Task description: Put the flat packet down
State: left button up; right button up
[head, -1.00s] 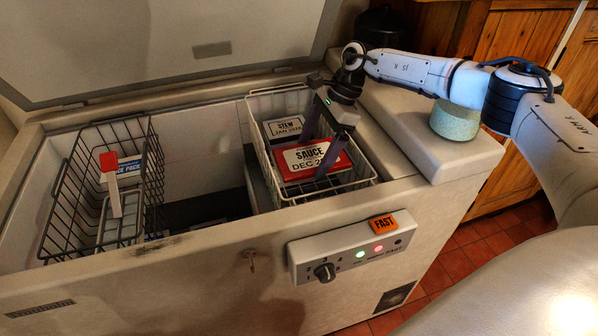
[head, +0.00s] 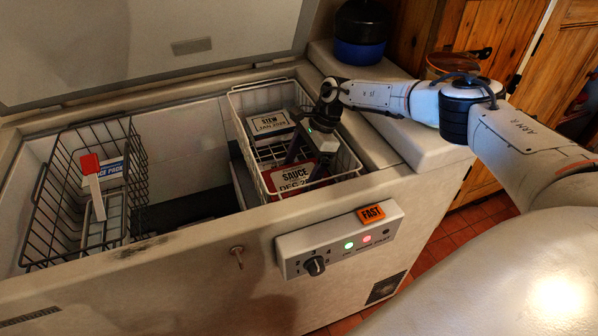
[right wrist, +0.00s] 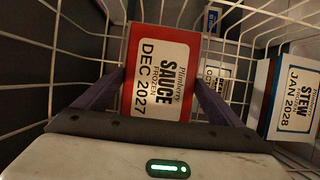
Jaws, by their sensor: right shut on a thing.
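The flat packet is red with a white label reading SAUCE, DEC 2027 (head: 291,180). It is inside the white wire basket (head: 340,178) at the right of the chest freezer, low behind the front wires. In the right wrist view the packet (right wrist: 160,80) lies between the two purple fingers. My right gripper (head: 304,163) reaches down into the basket and is shut on the packet. Whether the packet's underside touches anything is hidden. My left gripper is not in view.
A STEW box (head: 271,126) sits at the back of the same basket; it also shows at the right of the right wrist view (right wrist: 292,95). A dark wire basket (head: 55,195) with an ice pack box (head: 104,172) and a red-topped scraper (head: 90,165) hangs at the left.

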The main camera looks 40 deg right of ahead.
jog(key=o, duration=1.3)
jog(key=shift+r, duration=0.15)
jog(key=v, duration=1.2)
